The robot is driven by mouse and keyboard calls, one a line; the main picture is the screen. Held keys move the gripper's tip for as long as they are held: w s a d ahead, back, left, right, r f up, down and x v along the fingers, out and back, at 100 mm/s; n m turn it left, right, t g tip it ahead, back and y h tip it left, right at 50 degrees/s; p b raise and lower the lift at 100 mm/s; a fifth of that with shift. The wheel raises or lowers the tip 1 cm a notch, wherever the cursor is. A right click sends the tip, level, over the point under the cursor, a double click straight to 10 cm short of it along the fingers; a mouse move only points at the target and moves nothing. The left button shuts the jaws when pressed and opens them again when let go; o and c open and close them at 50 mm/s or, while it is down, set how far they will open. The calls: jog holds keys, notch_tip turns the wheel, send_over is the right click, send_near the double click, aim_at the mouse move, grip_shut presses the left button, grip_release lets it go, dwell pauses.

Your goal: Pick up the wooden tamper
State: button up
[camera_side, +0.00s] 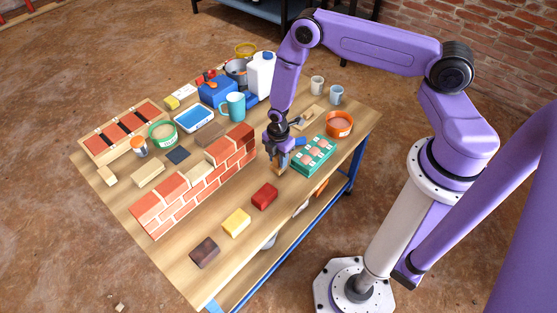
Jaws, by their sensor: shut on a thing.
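My gripper (279,153) points down over the table, just right of the brick wall's right end. It is shut on a small tan wooden thing, seemingly the wooden tamper (279,170), which shows below the fingers. The tamper looks roughly upright. Most of its upper part is hidden by my gripper, and I cannot tell whether its lower end touches the table.
A partly built brick wall (200,190) stands left of my gripper. A green egg carton (313,155) is close on the right. Red (264,196), yellow (236,222) and dark (204,252) blocks lie in front. Cups, tubs and bottles crowd the back.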

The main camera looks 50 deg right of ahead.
jog(key=s+r, duration=1.2)
jog(key=s, duration=0.2)
jog(key=shift+d, duration=0.2)
